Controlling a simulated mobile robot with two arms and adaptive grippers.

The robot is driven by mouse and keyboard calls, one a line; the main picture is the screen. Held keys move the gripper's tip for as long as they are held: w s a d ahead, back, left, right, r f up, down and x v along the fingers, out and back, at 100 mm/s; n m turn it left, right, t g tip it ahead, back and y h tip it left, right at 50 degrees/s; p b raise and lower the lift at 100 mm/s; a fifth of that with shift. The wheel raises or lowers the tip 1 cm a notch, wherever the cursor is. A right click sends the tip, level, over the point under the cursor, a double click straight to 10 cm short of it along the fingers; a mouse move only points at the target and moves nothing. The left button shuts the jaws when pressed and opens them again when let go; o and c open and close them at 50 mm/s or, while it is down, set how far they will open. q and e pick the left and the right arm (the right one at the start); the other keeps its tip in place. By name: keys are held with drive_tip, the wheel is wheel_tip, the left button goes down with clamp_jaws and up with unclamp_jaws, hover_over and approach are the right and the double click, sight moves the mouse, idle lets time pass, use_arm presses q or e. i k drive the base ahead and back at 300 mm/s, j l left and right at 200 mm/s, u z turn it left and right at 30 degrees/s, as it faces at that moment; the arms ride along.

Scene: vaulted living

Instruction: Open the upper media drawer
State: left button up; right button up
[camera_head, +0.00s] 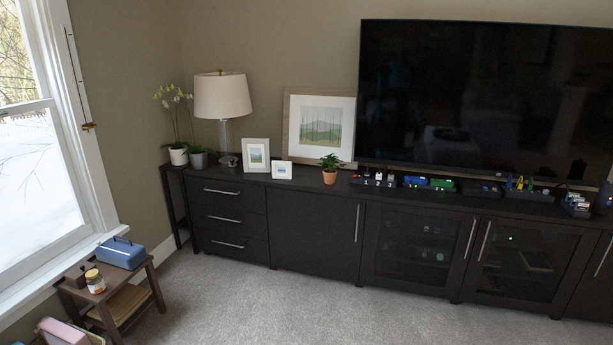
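The upper media drawer (236,198) is the top one of a stack of three at the left end of a long dark media cabinet. It is shut, its front in line with the fronts below. A silver bar handle (221,192) runs across it. The middle drawer (236,226) and the bottom drawer (242,251) are also shut, each with a similar bar handle. Neither of my grippers shows in the head view.
Grey carpet (300,310) lies clear before the cabinet. A small wooden side table (143,275) with a blue box (120,253) and a jar (95,281) stands at the lower left by the window. A lamp (222,97), frames, plants and a television (480,100) stand above the cabinet.

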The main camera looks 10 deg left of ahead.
sight(236, 184)
drive_tip(key=i+j+u, duration=0.1)
drive_tip(key=i+u, duration=0.25)
drive_tip(key=i, duration=0.55)
drive_tip(key=i+l+u, duration=0.15)
drive_tip(key=i+u, duration=0.2)
drive_tip(key=i, duration=0.5)
